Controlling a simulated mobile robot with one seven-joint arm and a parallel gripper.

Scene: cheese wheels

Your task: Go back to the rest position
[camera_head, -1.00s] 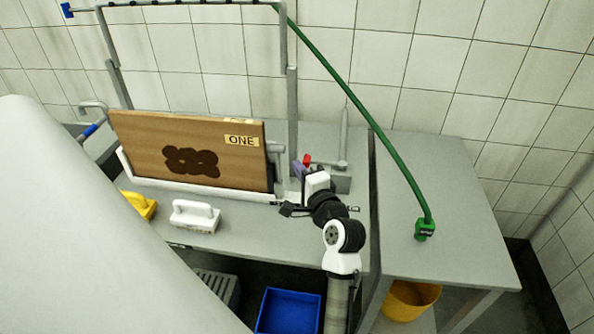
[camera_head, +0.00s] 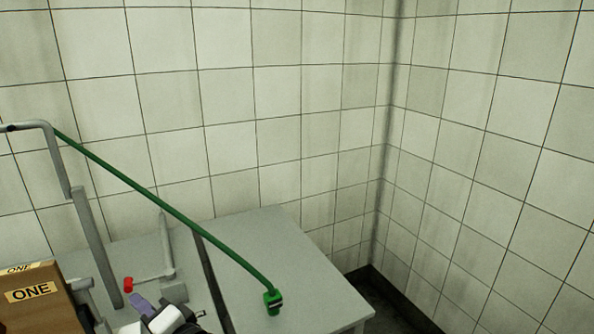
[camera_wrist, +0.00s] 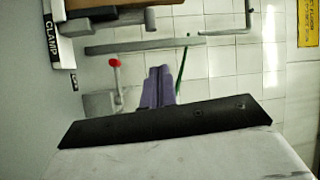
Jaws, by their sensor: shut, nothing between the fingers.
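My gripper (camera_wrist: 159,72) shows in the wrist view as two purple fingers lying close together, with nothing between them. In the head view my gripper (camera_head: 140,301) is at the bottom left, partly cut off by the frame edge. Most of my arm is out of the head view.
A green hose (camera_head: 165,205) hangs from the grey pipe frame (camera_head: 88,235) to a green nozzle (camera_head: 272,302) over the right grey table (camera_head: 265,240). A CLAMP label (camera_wrist: 51,38) is at the left of the wrist view. Tiled walls meet at the right corner.

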